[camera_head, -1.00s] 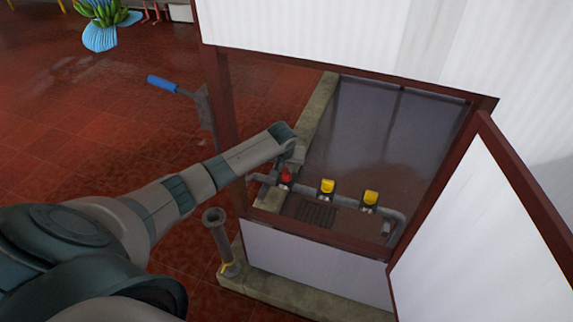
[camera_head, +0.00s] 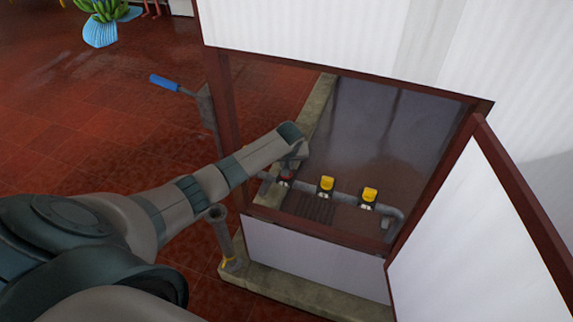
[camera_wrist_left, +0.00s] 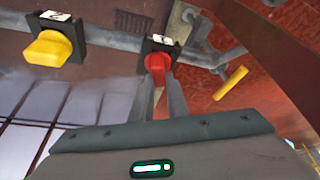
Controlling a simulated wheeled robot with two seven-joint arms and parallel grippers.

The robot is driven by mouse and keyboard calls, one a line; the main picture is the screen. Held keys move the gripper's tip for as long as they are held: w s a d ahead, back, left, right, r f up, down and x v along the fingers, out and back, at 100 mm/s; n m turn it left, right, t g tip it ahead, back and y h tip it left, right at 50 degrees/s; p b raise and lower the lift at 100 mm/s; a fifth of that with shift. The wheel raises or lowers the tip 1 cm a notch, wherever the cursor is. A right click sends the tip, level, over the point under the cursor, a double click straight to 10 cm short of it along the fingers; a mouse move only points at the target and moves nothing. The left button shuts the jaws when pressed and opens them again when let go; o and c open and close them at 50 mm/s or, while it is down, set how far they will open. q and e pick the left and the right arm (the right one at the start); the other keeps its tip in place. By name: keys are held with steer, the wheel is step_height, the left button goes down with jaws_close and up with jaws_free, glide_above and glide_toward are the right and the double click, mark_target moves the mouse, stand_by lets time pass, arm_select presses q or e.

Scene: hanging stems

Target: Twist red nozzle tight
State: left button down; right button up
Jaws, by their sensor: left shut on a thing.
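The red nozzle (camera_wrist_left: 157,64) sits on a dark bracket on the grey pipe, with a white label plate above it in the left wrist view. In the head view the red nozzle (camera_head: 285,179) is mostly hidden behind my left wrist and gripper. My left gripper (camera_wrist_left: 159,82) has one finger on each side of the nozzle's lower part and is shut on it. The fingertips partly cover the nozzle. My right gripper is in neither view.
Two yellow nozzles (camera_head: 326,185) (camera_head: 369,194) sit on the same pipe (camera_head: 345,201), to the right. My arm reaches past a brown frame post (camera_head: 226,110) into the opening. An open white door (camera_head: 475,240) stands at the right. A blue-handled lever (camera_head: 165,83) is at the left.

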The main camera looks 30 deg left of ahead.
arm_select(q)
steer(key=shift+d, duration=0.1)
steer(key=shift+s+n+p, duration=0.1)
steer(key=shift+n+p, duration=0.45)
steer(key=shift+n, duration=0.05)
steer(key=shift+n+g+y+p, duration=0.4)
steer(key=shift+n, duration=0.4)
steer(key=shift+f+n+g, duration=0.1)
steer(key=shift+n+g, duration=0.2)
steer(key=shift+n, duration=0.7)
steer(key=shift+n+g+y, duration=0.4)
steer(key=shift+n, duration=0.5)
steer(key=n+g, duration=0.1)
steer(key=n, duration=0.1)
steer(key=shift+s+n, duration=0.1)
steer(key=shift+n, duration=0.3)
